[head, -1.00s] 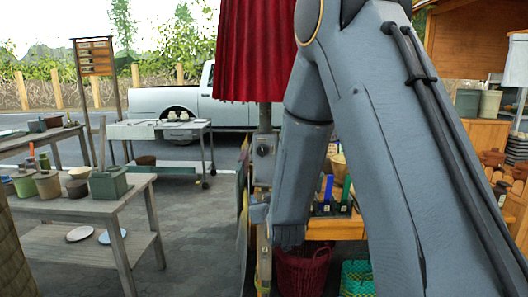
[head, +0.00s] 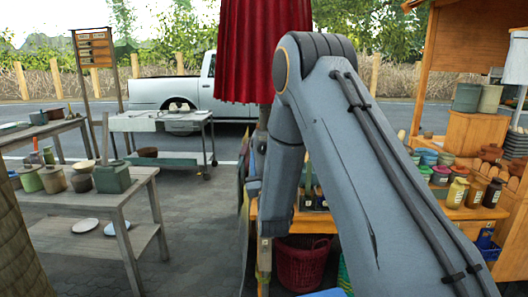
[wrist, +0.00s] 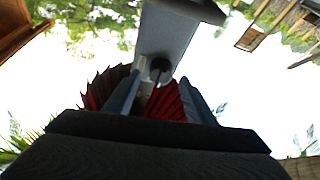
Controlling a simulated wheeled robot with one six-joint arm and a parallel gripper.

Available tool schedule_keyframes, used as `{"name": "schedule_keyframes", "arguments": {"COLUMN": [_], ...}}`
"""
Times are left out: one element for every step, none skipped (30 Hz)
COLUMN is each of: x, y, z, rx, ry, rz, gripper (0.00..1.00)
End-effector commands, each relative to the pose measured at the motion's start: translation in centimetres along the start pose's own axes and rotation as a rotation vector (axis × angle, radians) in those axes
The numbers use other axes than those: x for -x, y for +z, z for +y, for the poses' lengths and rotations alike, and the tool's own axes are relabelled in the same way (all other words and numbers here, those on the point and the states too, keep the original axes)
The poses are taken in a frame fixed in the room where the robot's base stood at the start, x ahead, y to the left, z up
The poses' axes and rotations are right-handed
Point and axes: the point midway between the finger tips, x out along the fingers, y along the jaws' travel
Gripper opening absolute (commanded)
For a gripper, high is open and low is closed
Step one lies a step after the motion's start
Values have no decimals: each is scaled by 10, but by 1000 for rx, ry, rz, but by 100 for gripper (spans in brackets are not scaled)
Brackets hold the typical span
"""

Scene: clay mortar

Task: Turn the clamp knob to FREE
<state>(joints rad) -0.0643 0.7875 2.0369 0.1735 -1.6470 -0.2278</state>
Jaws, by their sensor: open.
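In the wrist view, a pale grey post or bracket (wrist: 172,35) comes down from the top toward my gripper. A small dark round part (wrist: 160,68), likely the clamp knob, is on its lower end. My gripper (wrist: 158,94) is open, its two grey fingers on either side below this part. I cannot tell whether they touch it. No FREE mark is readable. In the head view, my arm covers the clamp and my gripper; only parts of the parasol post (head: 264,116) show beside it.
A red folded parasol (head: 262,50) hangs above the post. A wooden table with pots (head: 140,180) stands left, a wheeled table (head: 160,130) behind it. A shelf with jars (head: 470,212) is right, a red basket (head: 300,264) below. Paving between is clear.

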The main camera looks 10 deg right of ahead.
Motion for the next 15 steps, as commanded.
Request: {"name": "schedule_keyframes", "arguments": {"x": [-7,-10,-13,-16,-17,-19,-20,-21,-21,-21,-21,-21,-21,-21,-21], "y": [-1,-2,-1,-1,-1,-1,-1,0,0,0,0,0,0,0,0], "z": [1,0,0,0,0,0,0,0,0,0,0,0,0,0,0], "rx": [0,0,0,0,0,0,0,0,0,0,0,0,0,0,-1], "ry": [1,1,0,0,0,0,0,-1,-1,-1,-1,-1,-1,-1,-1], "rz": [1,1,0,0,1,1,1,0,0,0,0,-1,-1,-1,-1], "gripper": [50,50,50,50,50,50,50,50,50,50,50,50,50,50,50]}}
